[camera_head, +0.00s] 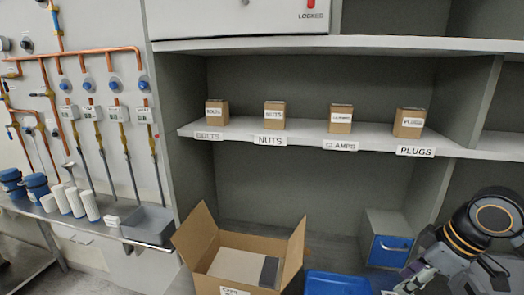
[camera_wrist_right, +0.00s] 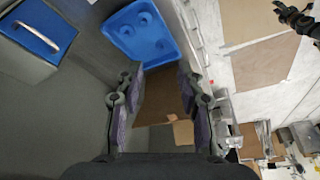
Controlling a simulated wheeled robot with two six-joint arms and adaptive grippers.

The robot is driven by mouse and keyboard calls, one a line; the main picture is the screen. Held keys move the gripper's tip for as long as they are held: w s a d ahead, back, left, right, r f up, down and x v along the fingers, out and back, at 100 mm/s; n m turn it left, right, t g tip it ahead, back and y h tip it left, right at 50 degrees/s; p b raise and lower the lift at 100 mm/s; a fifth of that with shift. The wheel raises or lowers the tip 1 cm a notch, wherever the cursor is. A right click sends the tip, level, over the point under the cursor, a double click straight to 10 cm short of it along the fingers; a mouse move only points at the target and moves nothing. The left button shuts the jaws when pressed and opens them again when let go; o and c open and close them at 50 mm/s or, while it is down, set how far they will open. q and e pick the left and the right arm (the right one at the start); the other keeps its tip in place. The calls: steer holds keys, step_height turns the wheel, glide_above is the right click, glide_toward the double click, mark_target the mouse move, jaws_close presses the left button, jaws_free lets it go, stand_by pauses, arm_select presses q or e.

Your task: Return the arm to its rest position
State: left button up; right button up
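My right arm comes in at the lower right of the head view, and its gripper (camera_head: 412,284) is low near the bottom edge, partly cut off. In the right wrist view the two fingers of this gripper (camera_wrist_right: 160,95) stand well apart with nothing held between them. Brown cardboard surfaces show below and beyond the gap. A dark claw-like part at the upper right of the wrist view looks like my left gripper (camera_wrist_right: 298,20); its opening is unclear. My left arm does not show in the head view.
An open cardboard box (camera_head: 206,240) stands at the lower middle. A blue tray (camera_head: 336,285) and a grey box with a blue front (camera_head: 390,252) lie near my right arm. The shelf (camera_head: 300,133) holds small labelled boxes. A grey bin (camera_head: 148,224) stands at left.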

steer(key=s+a+f+m, duration=0.15)
steer(key=a+f, duration=0.25)
steer(key=f, duration=0.5)
steer(key=s+a+f+m, duration=0.1)
steer(key=s+a+f, duration=0.15)
steer(key=f, duration=0.65)
steer(key=s+a+f+m+t+h, duration=0.1)
steer(key=s+f+m+h, duration=0.2)
steer(key=s+f+m, duration=0.5)
step_height(320, 180, down, 34)
steer(key=s+d+n+g+b, duration=0.1)
steer(key=s+d+n+b, duration=0.15)
steer(key=b, duration=0.95)
steer(key=s+d+f+m+g+b, duration=0.1)
steer(key=s+f+b, duration=0.55)
steer(key=f, duration=0.75)
steer(key=s+d+f+b, duration=0.1)
steer(key=s+f+b, duration=0.3)
steer(key=s+f, duration=0.8)
step_height(320, 180, up, 12)
steer(key=p, duration=1.6)
steer(key=shift+s+a+g+h, duration=0.15)
steer(key=shift+s+g+h, duration=0.15)
steer(key=shift+s, duration=0.15)
